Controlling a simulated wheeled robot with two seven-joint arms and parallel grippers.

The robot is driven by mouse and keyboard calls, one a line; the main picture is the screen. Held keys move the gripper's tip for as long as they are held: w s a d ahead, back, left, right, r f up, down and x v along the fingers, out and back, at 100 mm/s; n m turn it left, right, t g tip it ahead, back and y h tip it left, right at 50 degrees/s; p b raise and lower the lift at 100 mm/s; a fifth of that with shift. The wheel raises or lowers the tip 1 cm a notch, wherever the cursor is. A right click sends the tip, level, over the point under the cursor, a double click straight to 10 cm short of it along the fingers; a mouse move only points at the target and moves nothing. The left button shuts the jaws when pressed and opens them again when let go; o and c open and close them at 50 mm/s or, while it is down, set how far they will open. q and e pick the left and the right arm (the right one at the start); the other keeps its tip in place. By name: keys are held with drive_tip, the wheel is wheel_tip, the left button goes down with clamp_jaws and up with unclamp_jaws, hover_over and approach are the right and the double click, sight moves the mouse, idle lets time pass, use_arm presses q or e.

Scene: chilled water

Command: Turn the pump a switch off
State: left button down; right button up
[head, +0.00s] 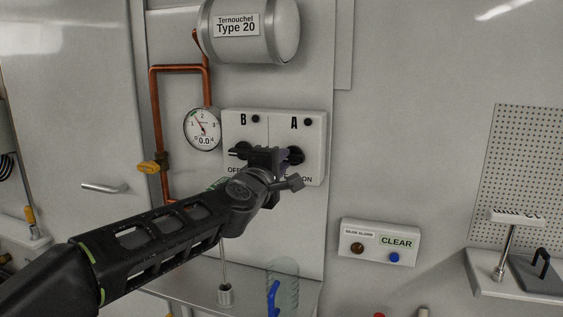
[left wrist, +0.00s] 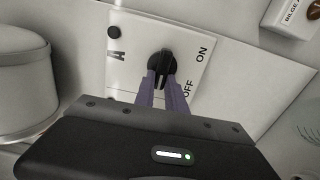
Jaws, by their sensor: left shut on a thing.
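The pump A switch (head: 297,155) is a black rotary knob on the white panel's right half, below the letter A. It also shows in the left wrist view (left wrist: 161,62), beside the words ON and OFF. My left gripper (head: 284,157) is in front of it and hides part of the knob and the OFF label. In the left wrist view, the purple fingers (left wrist: 163,88) are closed on the knob's grip bar. I cannot tell for sure which label the knob points at. My right gripper is not in view.
The pump B switch (head: 241,151) sits close to the left of my gripper. A pressure gauge (head: 202,129) and copper pipe (head: 155,100) are further left. An alarm box (head: 380,243) with a blue button is at lower right. A shelf (head: 205,289) lies below.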

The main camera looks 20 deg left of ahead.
use_arm(q)
drive_tip(key=c, duration=1.4)
unclamp_jaws()
drive_tip(key=s, duration=0.7)
drive_tip(key=shift+s+a, duration=0.25)
drive_tip(key=shift+s, duration=0.15)
